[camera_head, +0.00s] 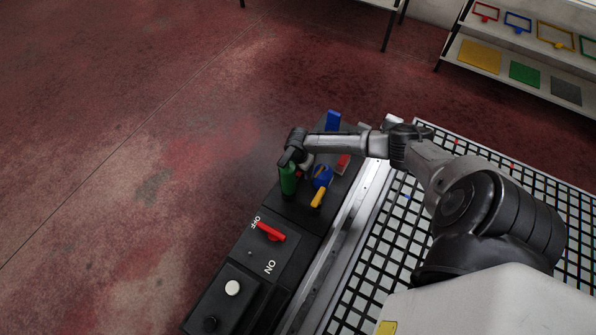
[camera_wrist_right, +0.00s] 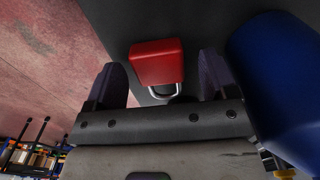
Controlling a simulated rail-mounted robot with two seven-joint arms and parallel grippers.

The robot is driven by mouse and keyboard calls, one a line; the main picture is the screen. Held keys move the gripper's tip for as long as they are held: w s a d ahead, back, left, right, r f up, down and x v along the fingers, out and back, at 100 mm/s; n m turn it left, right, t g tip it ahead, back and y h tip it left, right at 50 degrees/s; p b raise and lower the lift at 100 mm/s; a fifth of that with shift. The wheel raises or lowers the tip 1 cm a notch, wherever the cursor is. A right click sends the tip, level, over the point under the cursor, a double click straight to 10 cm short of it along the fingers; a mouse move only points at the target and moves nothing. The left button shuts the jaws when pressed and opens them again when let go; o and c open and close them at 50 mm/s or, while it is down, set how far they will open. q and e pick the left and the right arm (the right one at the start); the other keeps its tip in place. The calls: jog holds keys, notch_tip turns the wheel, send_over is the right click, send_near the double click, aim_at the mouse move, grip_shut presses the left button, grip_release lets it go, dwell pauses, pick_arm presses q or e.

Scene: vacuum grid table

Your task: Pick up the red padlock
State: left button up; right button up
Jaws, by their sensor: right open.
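The red padlock (camera_wrist_right: 157,62) shows in the right wrist view on a dark surface, its metal shackle (camera_wrist_right: 165,91) pointing toward my gripper. My right gripper (camera_wrist_right: 162,70) is open, with one finger on each side of the padlock in this picture; I cannot tell whether either touches it. In the head view my right gripper (camera_head: 303,161) is low over the black panel, behind a green cylinder, and its fingers are mostly hidden. A red object (camera_head: 342,163) lies to its right; I cannot tell whether it is this padlock. My left gripper is not in view.
A green cylinder (camera_head: 288,179), a blue object (camera_head: 322,176) and a yellow piece (camera_head: 317,198) crowd the black panel (camera_head: 300,212). A large blue shape (camera_wrist_right: 280,85) is close right of the fingers. A red switch handle (camera_head: 270,231) is nearer. The grid table (camera_head: 385,258) is right.

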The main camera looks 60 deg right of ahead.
jog(key=shift+c, duration=0.4)
jog(key=c, duration=1)
jog(key=shift+r, duration=0.1)
